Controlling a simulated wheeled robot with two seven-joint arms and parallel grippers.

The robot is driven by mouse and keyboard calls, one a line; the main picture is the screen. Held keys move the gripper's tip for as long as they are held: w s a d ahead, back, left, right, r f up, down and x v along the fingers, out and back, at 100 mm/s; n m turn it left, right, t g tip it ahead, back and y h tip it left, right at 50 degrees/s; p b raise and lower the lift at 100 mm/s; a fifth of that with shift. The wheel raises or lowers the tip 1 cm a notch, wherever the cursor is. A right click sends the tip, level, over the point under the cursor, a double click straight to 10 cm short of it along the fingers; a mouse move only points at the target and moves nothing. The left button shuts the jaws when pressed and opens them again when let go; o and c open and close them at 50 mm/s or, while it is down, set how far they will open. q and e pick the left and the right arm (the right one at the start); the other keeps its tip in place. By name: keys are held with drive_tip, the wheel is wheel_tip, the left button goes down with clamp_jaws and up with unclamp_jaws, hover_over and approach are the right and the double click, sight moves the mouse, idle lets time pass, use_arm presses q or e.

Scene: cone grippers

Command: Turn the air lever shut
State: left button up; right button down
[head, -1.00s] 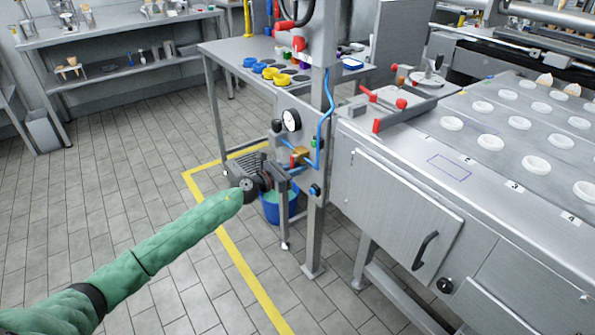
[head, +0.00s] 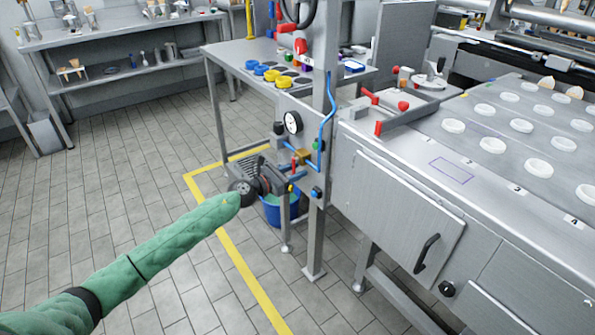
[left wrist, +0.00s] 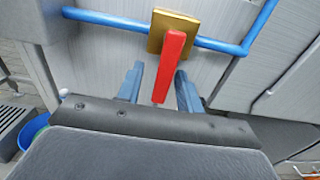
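The red air lever (left wrist: 170,62) hangs from a square brass valve block (left wrist: 172,22) on a blue pipe, pointing down and slightly left, across the pipe. In the head view the lever (head: 293,166) shows small below the brass block (head: 304,156). My left gripper (left wrist: 160,70) is open, one finger on each side of the lever. A gap shows on both sides, and I cannot tell how deep the lever sits between the fingers. My right gripper is not in view.
A pressure gauge (head: 293,122) sits above the valve on the metal post (head: 325,190). A blue bucket (head: 273,210) stands below my gripper. A steel machine cabinet (head: 405,215) is close on the right. The tiled floor to the left is free.

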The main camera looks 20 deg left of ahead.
sight(293, 172)
use_arm(q)
drive_tip(key=v, duration=0.6)
drive_tip(key=shift+s+a+b, duration=0.15)
drive_tip(key=shift+s+b, duration=0.1)
drive_tip(key=shift+b, duration=0.15)
